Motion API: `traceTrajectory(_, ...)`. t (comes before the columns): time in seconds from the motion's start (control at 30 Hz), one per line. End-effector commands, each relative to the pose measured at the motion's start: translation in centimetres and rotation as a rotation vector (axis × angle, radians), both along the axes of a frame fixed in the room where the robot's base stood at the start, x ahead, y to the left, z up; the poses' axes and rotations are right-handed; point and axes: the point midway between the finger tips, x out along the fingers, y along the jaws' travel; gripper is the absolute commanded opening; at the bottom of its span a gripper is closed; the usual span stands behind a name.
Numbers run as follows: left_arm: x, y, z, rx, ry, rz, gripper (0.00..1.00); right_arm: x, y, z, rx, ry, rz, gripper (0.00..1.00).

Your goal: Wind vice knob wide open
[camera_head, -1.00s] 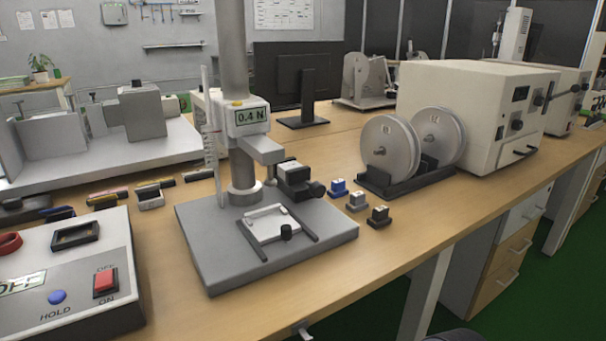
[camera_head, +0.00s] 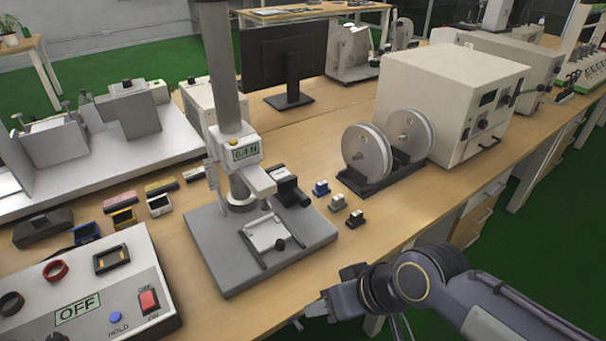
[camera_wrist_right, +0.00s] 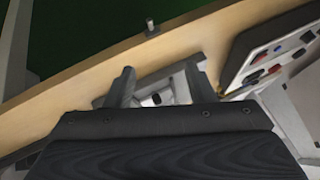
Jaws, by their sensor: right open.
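The vice (camera_head: 264,231) is a small pale clamp between two dark rails on the grey base plate (camera_head: 232,275) of the test stand. Its black knob (camera_head: 280,244) sits at the vice's front right corner. My right gripper (camera_head: 312,308) is at the table's front edge, to the right of and nearer than the base plate, apart from the knob. In the right wrist view my right gripper (camera_wrist_right: 158,80) shows two spread fingers with part of the plate behind them. My left gripper is not in view.
The stand's column with its force display (camera_head: 246,152) rises behind the vice. Small blocks (camera_head: 355,218) stand to the right, near two discs (camera_head: 367,150). A control box (camera_head: 85,300) is at the left. A small fitting shows at the table edge (camera_wrist_right: 151,28).

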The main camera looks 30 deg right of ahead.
Motion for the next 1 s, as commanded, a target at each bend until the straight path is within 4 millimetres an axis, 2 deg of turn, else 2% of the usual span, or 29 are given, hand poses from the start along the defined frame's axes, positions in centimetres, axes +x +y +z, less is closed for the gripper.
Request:
traceTrajectory(0.03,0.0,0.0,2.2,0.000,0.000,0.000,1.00,0.4,-0.3,2.2,-0.004,-0.003,-0.014,0.50)
traceTrajectory(0.17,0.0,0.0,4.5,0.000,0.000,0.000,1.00,3.1,-2.6,4.4,-0.028,-0.043,-0.113,0.50)
traceTrajectory(0.5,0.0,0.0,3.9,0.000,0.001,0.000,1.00,12.9,-11.3,3.5,-0.086,-0.269,-0.415,0.50)
traceTrajectory(0.7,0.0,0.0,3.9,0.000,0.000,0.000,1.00,19.2,-15.7,2.1,-0.038,-0.474,-0.474,0.50)
traceTrajectory(0.83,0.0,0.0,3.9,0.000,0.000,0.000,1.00,21.8,-15.9,0.2,0.087,-0.570,-0.414,0.50)
traceTrajectory(1.0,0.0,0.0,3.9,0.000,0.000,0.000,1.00,22.4,-14.4,-2.1,0.268,-0.590,-0.318,0.50)
